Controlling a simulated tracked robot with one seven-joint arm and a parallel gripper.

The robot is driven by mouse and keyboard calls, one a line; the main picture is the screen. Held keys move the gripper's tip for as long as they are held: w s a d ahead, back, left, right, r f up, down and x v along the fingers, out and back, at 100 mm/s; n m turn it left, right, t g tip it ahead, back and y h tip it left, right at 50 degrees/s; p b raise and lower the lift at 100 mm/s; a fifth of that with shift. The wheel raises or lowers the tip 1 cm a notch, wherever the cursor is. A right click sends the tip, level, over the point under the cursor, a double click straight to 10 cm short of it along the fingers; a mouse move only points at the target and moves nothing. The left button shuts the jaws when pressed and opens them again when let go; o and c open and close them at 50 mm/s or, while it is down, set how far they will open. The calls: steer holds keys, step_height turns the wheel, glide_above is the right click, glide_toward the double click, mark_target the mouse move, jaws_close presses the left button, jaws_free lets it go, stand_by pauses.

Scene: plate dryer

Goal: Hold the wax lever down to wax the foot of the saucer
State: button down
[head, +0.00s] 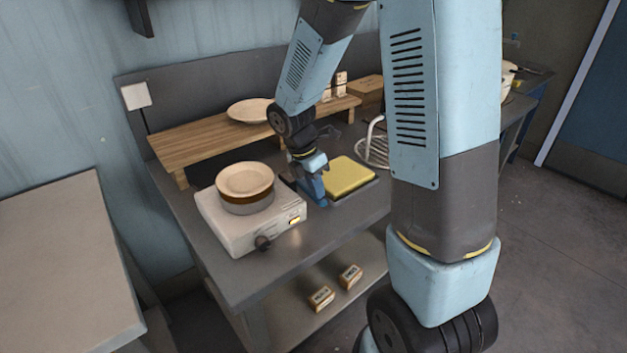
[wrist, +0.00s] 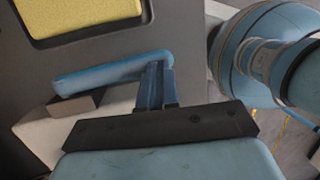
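The pale saucer (head: 244,178) sits on the round pan (head: 248,204) on top of the white wax unit (head: 228,224); its underside and foot are hidden. My gripper (head: 311,180) is low at the right side of the unit, between it and the yellow sponge. In the wrist view my gripper's blue fingers (wrist: 155,85) are close together. A blue bar (wrist: 105,74), apparently the wax lever, runs left from the fingertips over a dark block. The fingers seem to touch the bar's right end; I see no clear grip around it. The saucer is outside the wrist view.
The yellow sponge (head: 350,176) lies in a tray right of my gripper. Behind is a wooden shelf (head: 205,145) with another plate (head: 250,110). A wire coil (head: 374,150) stands at the right. Small blocks (head: 321,298) lie on the lower shelf. The counter's front strip is clear.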

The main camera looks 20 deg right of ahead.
steer(key=shift+x, duration=1.35)
steer(key=shift+s+a+f, duration=0.15)
steer(key=shift+s, duration=0.1)
steer(key=shift+s+f, duration=0.15)
steer(key=shift+r, duration=0.35)
steer(key=s+r, duration=0.4)
steer(key=r, duration=0.8)
steer(key=shift+s+a+r, duration=0.2)
steer(key=shift+a+r, duration=0.2)
steer(key=shift+a, duration=0.1)
